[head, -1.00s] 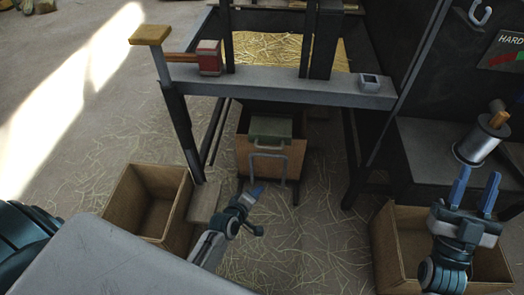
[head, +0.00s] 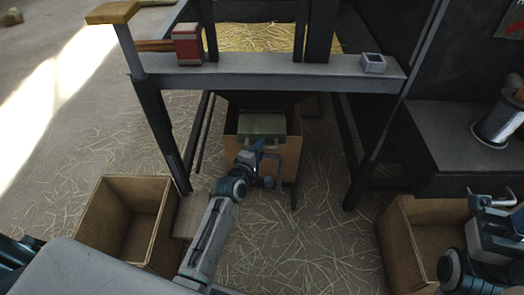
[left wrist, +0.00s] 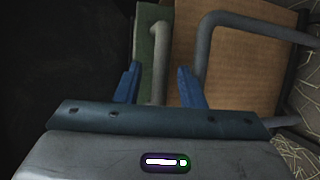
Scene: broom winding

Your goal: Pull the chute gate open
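The chute gate (head: 262,126) is a dull green plate with a small grey handle (left wrist: 159,60), low under the machine frame. My left gripper (head: 257,149) is at this handle. In the left wrist view, its two blue fingers (left wrist: 158,76) are apart, with the handle bar between them; I cannot tell whether they touch it. The green gate (left wrist: 145,45) shows behind the left finger. My right gripper (head: 496,203) is at the right edge, far from the gate, and its finger gap is not clear.
A brown box with a larger grey loop handle (left wrist: 205,45) stands just below the gate, close beside my left fingers. A grey crossbeam (head: 270,78) spans above. Straw-strewn floor lies between.

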